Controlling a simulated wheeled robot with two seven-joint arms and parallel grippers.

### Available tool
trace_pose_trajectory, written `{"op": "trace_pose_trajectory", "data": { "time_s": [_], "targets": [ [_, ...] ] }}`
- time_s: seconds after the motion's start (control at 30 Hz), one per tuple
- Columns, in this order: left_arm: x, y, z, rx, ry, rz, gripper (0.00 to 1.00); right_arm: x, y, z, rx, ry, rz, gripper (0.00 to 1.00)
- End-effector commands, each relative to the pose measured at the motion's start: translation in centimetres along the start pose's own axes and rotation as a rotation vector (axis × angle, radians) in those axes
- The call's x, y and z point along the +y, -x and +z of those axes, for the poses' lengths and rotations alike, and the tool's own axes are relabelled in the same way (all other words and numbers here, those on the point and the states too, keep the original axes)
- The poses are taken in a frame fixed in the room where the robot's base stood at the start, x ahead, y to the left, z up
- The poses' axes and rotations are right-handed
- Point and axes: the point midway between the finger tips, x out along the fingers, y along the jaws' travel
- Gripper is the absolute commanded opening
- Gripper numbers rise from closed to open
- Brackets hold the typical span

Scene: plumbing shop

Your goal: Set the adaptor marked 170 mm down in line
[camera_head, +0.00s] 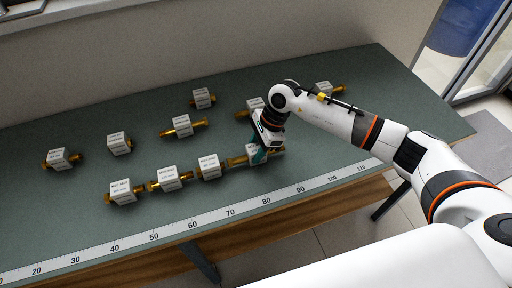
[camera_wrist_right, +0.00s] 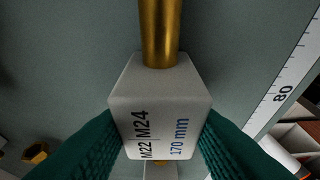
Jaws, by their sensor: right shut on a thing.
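The adaptor marked 170 mm (camera_wrist_right: 160,105) is a white block with brass ends, labelled M22 | M24. My right gripper (camera_head: 262,154) is shut on it, with the green fingers on both sides of the block in the right wrist view. In the head view the held adaptor (camera_head: 252,160) is at the right end of a front row of adaptors (camera_head: 122,192), (camera_head: 170,178), (camera_head: 209,167). The gripper hides part of it. I cannot tell whether it touches the table. My left gripper is out of view.
Several other adaptors stand farther back on the green table (camera_head: 330,140), among them one at the far left (camera_head: 62,158) and one near the right arm (camera_head: 323,88). A white ruler strip (camera_head: 190,223) runs along the front edge. Open table lies right of the gripper.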

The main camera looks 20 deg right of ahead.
Motion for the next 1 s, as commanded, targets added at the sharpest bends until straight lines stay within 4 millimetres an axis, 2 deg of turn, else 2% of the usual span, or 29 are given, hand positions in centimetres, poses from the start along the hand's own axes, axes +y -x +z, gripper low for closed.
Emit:
{"op": "trace_pose_trajectory", "data": {
  "time_s": [0.1,0.13,0.27,0.53,0.63,0.67,0.77,1.0],
  "targets": [
    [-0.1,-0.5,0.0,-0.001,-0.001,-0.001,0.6,0.0,-0.3,0.1,0.0,0.0,0.001,0.1],
    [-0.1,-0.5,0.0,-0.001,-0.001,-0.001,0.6,0.0,-0.3,0.2,0.0,0.0,0.0,0.4],
    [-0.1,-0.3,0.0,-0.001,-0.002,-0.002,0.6,0.0,-0.2,0.1,0.0,0.0,0.0,0.6],
    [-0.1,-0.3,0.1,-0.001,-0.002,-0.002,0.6,0.0,-0.1,0.1,0.0,-0.001,0.0,0.6],
    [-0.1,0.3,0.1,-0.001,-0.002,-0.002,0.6,0.0,0.3,-0.1,0.0,-0.001,0.0,0.6],
    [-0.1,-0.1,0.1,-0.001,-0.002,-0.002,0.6,0.1,0.4,0.1,0.0,0.0,0.002,0.6],
    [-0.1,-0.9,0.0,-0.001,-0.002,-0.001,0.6,0.2,1.9,0.2,-0.001,0.002,0.006,0.6],
    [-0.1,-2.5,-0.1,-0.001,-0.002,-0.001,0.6,0.1,7.2,0.2,-0.001,0.001,0.006,0.6]
  ]
}}
